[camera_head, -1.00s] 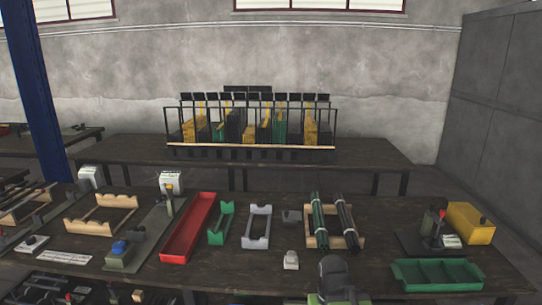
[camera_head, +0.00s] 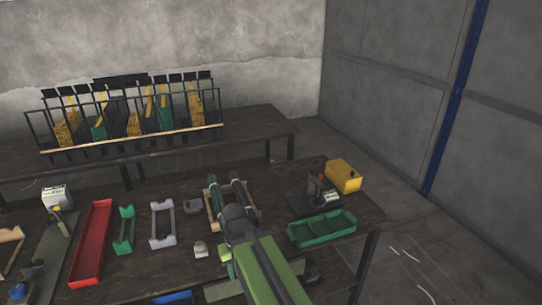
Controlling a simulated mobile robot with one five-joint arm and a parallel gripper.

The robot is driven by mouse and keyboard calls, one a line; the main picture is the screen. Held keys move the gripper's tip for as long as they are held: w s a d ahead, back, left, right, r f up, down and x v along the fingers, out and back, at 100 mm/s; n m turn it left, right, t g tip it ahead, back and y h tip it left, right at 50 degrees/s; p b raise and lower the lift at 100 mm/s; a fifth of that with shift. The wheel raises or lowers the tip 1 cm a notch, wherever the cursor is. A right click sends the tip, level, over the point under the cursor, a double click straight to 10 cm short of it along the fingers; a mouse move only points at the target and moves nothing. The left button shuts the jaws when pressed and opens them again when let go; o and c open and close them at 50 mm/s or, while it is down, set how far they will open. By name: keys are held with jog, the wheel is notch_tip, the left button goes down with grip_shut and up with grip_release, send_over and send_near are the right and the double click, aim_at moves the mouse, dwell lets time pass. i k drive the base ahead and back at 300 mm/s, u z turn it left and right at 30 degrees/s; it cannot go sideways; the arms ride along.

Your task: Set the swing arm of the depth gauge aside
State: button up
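I cannot tell for sure which fixture is the depth gauge. One candidate is a small device with a dark upright, a red part and a white label (camera_head: 331,196) on a dark base plate at the right of the bench. Another is a post device with a yellow-orange part (camera_head: 60,222) on a long grey-green plate at the left. No swing arm is clear at this size. My green and black arm rises from the bottom middle over the bench front. I cannot make out my gripper's fingers.
The dark bench (camera_head: 285,200) carries a red tray (camera_head: 92,245), a green cradle (camera_head: 124,232), a grey cradle (camera_head: 162,222), dark rods in a wooden rack, a yellow box (camera_head: 344,175) and a green divided tray (camera_head: 322,228). A rack (camera_head: 130,150) stands on the rear table. Floor is free at right.

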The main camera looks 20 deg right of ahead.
aim_at(312, 175)
jog(key=z, duration=0.05)
jog(key=k, duration=1.2)
jog(key=z, duration=0.85)
jog(key=i, duration=1.7)
jog(key=u, duration=0.25)
